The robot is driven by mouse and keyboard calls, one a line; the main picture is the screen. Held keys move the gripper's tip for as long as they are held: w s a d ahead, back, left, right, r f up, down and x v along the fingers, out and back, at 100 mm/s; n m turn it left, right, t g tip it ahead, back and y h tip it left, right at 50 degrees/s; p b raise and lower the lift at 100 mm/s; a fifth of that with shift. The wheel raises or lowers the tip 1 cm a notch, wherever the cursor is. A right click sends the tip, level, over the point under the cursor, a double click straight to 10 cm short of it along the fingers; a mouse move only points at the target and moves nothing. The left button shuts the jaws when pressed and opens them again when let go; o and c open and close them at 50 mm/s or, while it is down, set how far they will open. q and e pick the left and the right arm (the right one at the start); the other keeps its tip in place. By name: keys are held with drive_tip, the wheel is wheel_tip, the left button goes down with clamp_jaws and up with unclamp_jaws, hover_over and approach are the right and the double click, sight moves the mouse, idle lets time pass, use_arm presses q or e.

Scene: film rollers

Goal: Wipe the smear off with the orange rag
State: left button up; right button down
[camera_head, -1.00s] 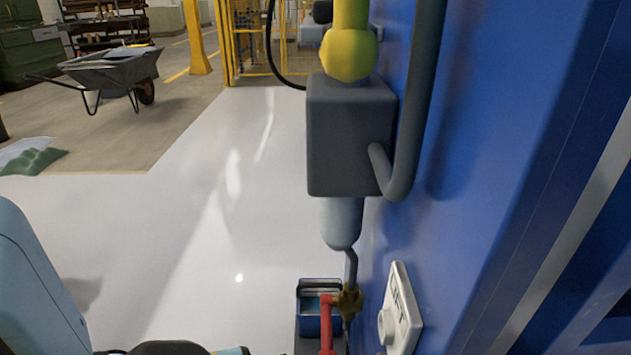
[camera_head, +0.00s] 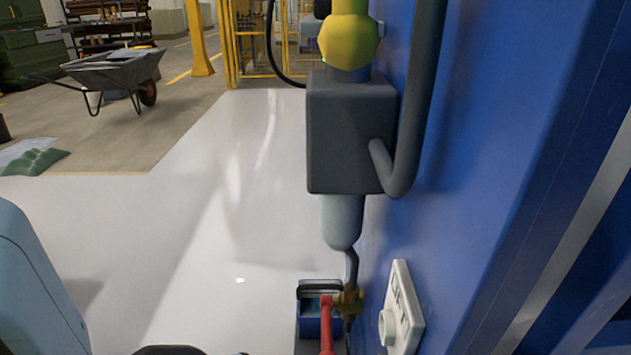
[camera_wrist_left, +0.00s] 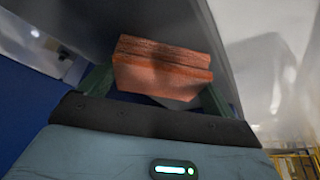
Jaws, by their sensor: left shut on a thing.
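The orange rag (camera_wrist_left: 162,68) is a folded, layered block in the left wrist view. My left gripper (camera_wrist_left: 157,88) is shut on it, with a green finger at each side. A plain grey surface lies just behind and above the rag; I cannot tell whether the rag touches it. I cannot make out the smear in either view. In the head view my left gripper and the rag are not visible. My right gripper is not in view.
A grey box (camera_head: 350,135) with a yellow bulb (camera_head: 348,45) and a bent pipe stands close against the blue wall (camera_head: 480,150). Below are a red lever (camera_head: 327,325), a small blue bin (camera_head: 308,325) and a white sign (camera_head: 402,305). The pale floor at left is open.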

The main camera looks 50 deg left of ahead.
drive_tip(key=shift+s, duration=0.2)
use_arm(q)
drive_tip(key=shift+w+a, duration=1.1)
drive_tip(key=shift+a, duration=0.15)
drive_tip(key=shift+w+a, duration=0.15)
drive_tip(key=shift+a, duration=0.05)
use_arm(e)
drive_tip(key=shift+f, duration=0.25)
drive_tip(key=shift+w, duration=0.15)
use_arm(q)
drive_tip(key=shift+w+a, duration=0.2)
drive_tip(key=shift+w+a+f+b, duration=0.15)
drive_tip(key=shift+w+a+b, duration=0.5)
drive_tip(key=shift+w+a, duration=0.4)
drive_tip(key=shift+s+a, duration=0.1)
drive_tip(key=shift+a, duration=0.1)
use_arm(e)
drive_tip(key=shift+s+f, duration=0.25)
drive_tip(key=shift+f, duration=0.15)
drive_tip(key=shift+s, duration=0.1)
